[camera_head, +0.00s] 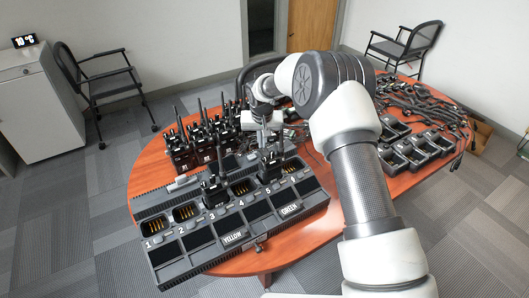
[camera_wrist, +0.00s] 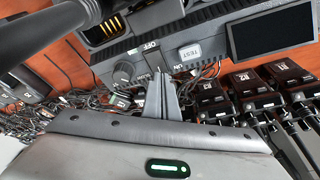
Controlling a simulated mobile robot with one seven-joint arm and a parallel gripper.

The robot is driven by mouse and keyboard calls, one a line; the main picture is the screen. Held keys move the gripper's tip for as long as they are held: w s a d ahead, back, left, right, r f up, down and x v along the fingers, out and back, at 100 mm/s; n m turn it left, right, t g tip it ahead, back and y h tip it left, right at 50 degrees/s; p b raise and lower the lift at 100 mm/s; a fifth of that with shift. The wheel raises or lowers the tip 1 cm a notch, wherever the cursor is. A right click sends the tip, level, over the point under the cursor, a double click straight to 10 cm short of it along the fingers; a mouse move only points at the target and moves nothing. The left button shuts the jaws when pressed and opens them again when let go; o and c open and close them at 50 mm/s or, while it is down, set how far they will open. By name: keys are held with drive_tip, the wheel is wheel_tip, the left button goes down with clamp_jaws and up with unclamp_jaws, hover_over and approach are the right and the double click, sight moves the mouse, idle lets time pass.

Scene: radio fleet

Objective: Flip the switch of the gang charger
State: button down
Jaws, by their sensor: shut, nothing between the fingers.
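The gang charger is the long black unit with numbered slots and YELLOW and GREEN labels, at the front of the table in the head view (camera_head: 178,247). Its end panel fills the top of the wrist view (camera_wrist: 205,35), with a round knob, a TEST label and an OFF label. My gripper (camera_wrist: 160,78) is shut and empty, fingertips close to the switch; contact cannot be told. In the head view my gripper (camera_head: 264,132) is above the charger's far side, its tips partly hidden.
Handheld radios (camera_head: 205,145) stand behind the charger, and two sit in its slots. Loose cables and small chargers (camera_head: 415,150) cover the table's right side.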

drive_tip(key=shift+f, duration=0.2)
wheel_tip(320, 180, up, 7)
drive_tip(key=p, duration=0.2)
drive_tip(key=shift+p, duration=0.35)
idle(0.3)
idle(0.4)
drive_tip(key=s+d+r+p, duration=0.1)
drive_tip(key=s+d+r, duration=0.35)
drive_tip(key=r, duration=0.35)
drive_tip(key=s+d+r+t, duration=0.1)
drive_tip(key=s+d+r, duration=0.2)
drive_tip(key=s+r, duration=0.35)
drive_tip(key=s+d+r+p, duration=0.1)
drive_tip(key=s+d+r, duration=0.3)
drive_tip(key=r, duration=0.6)
drive_tip(key=s+d+r, duration=0.1)
drive_tip(key=s+d, duration=0.1)
drive_tip(key=s, duration=0.7)
drive_tip(key=s+d+r+p, duration=0.1)
drive_tip(key=s+d+r, duration=0.1)
drive_tip(key=s, duration=0.7)
drive_tip(key=s+d+r+t+p, duration=0.1)
drive_tip(key=s+d, duration=0.3)
drive_tip(key=s, duration=0.5)
drive_tip(key=shift+d+r+m, duration=0.2)
drive_tip(key=shift+r+m, duration=0.05)
drive_tip(key=shift+m, duration=0.15)
